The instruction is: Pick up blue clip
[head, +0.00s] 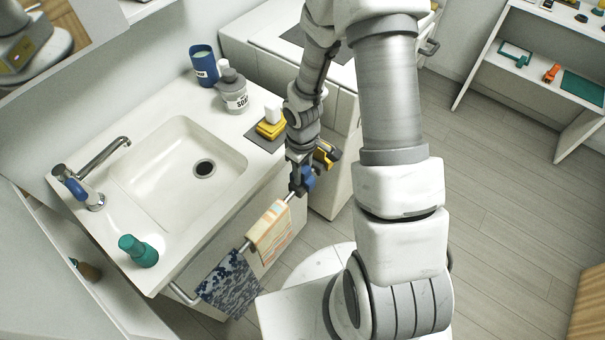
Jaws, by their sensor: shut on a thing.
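The blue clip (303,181) is at the right end of the towel rail (290,199), in front of the sink counter. My gripper (299,170) points down at the clip from above and is shut on it. The jaws partly cover the clip. I cannot tell whether the clip still touches the rail.
A striped towel (270,234) and a blue patterned towel (229,284) hang on the rail. The counter holds a soap bottle (233,92), a blue cup (204,66), a yellow sponge (270,129) and a teal bottle (138,251). Open floor (490,220) lies right.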

